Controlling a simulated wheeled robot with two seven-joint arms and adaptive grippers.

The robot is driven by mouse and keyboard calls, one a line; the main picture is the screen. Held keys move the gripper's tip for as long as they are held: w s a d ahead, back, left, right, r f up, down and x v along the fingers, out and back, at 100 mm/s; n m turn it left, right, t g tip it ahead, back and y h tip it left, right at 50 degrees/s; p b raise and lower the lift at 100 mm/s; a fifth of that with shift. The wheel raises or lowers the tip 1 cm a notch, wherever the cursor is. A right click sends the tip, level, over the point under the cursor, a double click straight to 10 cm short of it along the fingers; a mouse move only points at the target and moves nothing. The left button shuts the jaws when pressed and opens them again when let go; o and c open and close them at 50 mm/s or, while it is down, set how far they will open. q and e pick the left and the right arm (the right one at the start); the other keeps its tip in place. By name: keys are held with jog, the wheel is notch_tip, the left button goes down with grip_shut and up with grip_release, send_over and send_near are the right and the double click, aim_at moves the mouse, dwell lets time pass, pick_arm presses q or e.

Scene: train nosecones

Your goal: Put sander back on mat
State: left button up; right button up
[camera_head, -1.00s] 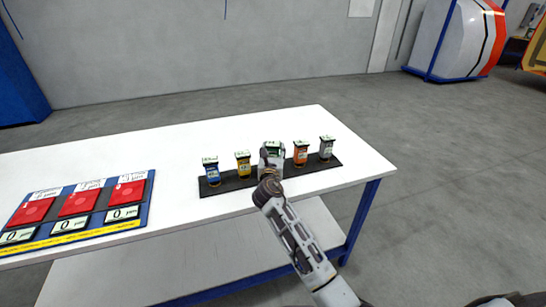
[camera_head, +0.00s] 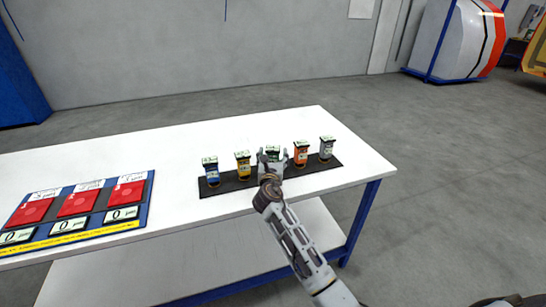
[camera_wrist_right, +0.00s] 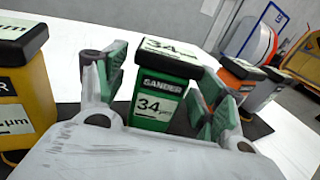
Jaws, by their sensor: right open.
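The green sander (camera_head: 273,149), labelled "SANDER" and "34 µm", stands upright at the middle of the black mat (camera_head: 228,184) on the white table. It also shows in the right wrist view (camera_wrist_right: 160,88). My right gripper (camera_head: 273,158) is open, with one finger on each side of the sander. In the right wrist view, the green-padded fingers (camera_wrist_right: 158,82) stand apart from the sander's sides, and the palm hides its lowest part. My left gripper is not in view.
On the same mat stand blue (camera_head: 211,171), yellow (camera_head: 243,165), orange (camera_head: 301,154) and grey (camera_head: 326,148) sanders, close on both sides. A blue board (camera_head: 147,190) with red pads lies at the table's left. The table behind the mat is clear.

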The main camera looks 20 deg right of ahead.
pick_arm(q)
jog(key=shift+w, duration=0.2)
pick_arm(e)
jog(key=shift+r, duration=0.1)
jog(key=shift+s+a, duration=0.1)
jog(key=shift+s, duration=0.2)
jog(key=v, duration=0.9)
jog(key=shift+p, duration=0.3)
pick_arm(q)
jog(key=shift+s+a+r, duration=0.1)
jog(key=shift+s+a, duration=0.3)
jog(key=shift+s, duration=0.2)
pick_arm(e)
jog(key=shift+v, duration=1.2)
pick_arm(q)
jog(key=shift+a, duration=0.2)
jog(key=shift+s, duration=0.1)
